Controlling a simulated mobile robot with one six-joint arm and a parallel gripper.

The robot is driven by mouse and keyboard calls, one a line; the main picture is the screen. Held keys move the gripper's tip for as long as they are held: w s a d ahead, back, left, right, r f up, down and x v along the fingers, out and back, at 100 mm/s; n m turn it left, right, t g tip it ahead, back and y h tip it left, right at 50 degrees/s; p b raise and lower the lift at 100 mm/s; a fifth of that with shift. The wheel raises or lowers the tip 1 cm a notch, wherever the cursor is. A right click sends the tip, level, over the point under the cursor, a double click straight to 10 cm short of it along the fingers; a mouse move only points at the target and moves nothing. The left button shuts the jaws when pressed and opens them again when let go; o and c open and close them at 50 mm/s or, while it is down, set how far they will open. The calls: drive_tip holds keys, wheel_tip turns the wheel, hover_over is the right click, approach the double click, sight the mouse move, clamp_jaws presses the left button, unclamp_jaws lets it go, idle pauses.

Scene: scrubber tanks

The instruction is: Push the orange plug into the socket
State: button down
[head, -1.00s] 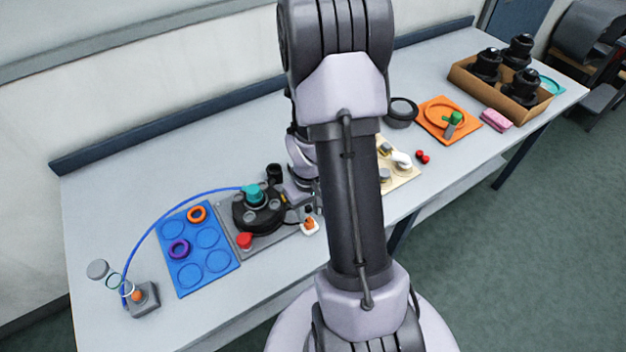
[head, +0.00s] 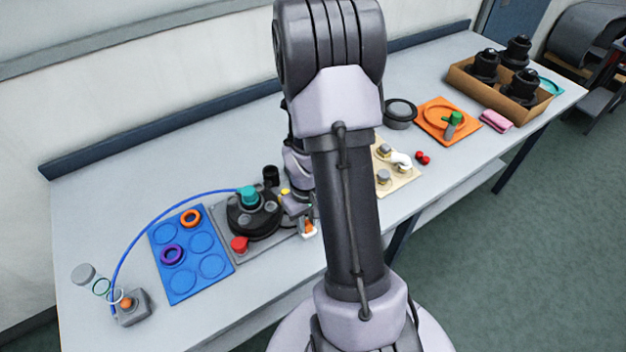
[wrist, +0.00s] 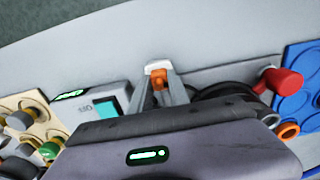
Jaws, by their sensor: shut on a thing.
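The small orange plug (wrist: 158,82) is between my gripper's fingertips (wrist: 158,88) in the wrist view, and the gripper is shut on it. A small white block (wrist: 156,66), which looks like the socket, is right at the plug. In the head view the orange plug (head: 309,226) and the white block (head: 309,234) are at the front right corner of the grey plate, partly hidden by my gripper. I cannot tell how deep the plug sits.
A black round device with a teal cap (head: 248,196) and a red knob (head: 239,244) stand close left of the gripper. A blue ring mat (head: 187,285) lies further left. A cream board (head: 399,178) lies to the right. The front table strip is clear.

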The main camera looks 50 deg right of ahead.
wheel_tip(320, 180, up, 10)
drive_tip(key=p, duration=0.7)
drive_tip(key=shift+p, duration=0.3)
drive_tip(key=w+d+p, duration=0.2)
drive_tip(key=w+d, duration=0.7)
drive_tip(key=d, duration=0.3)
drive_tip(key=shift+f+b, duration=1.65)
drive_tip(key=shift+f, duration=0.55)
drive_tip(key=shift+f, duration=0.15)
